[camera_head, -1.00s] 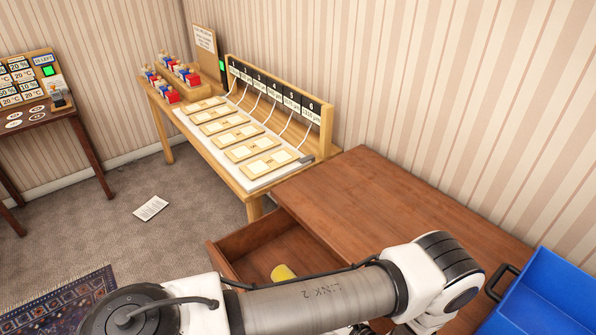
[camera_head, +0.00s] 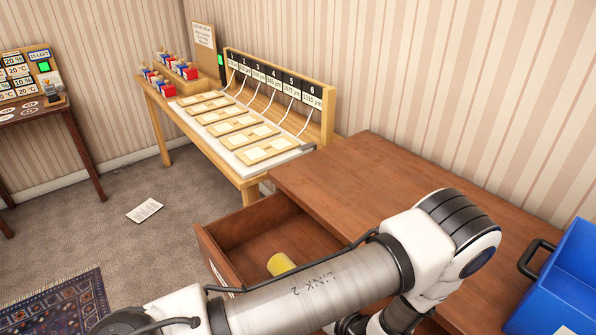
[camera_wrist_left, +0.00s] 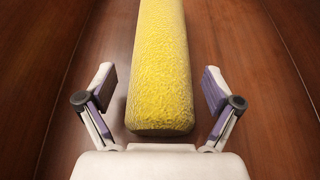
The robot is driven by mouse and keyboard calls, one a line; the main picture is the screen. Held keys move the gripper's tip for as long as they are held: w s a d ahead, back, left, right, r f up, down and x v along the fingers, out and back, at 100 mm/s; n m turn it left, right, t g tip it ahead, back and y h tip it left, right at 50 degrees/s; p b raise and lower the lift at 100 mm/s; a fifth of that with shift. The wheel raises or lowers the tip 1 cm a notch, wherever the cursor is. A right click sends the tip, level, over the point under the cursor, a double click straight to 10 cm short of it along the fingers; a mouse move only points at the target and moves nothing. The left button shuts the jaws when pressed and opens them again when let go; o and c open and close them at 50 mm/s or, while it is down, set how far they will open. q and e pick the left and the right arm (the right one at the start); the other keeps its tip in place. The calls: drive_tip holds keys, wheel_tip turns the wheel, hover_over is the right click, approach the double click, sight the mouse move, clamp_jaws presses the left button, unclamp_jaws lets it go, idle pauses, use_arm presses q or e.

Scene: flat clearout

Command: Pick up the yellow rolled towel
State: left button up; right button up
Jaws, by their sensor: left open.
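The yellow rolled towel (camera_head: 281,264) lies in the open drawer (camera_head: 222,262) of the brown wooden cabinet; in the head view my left arm hides part of it. In the left wrist view the towel (camera_wrist_left: 160,65) runs lengthwise away from me, its near end close to the palm. My left gripper (camera_wrist_left: 160,88) is open, with one finger on each side of the towel and a gap on both sides. The left fingers are hidden in the head view. My right gripper is not seen.
The cabinet top (camera_head: 350,170) is bare behind my arm. A blue crate (camera_head: 562,285) stands on it at the right. A wooden table (camera_head: 240,170) with numbered panels stands behind. A paper sheet (camera_head: 145,210) and a patterned rug (camera_head: 60,305) lie on the floor.

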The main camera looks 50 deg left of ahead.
use_arm(q)
drive_tip(key=shift+x, duration=0.9)
drive_tip(key=shift+d+r, duration=0.1)
drive_tip(key=shift+r, duration=0.1)
drive_tip(key=shift+c, duration=0.3)
drive_tip(key=c, duration=1.3)
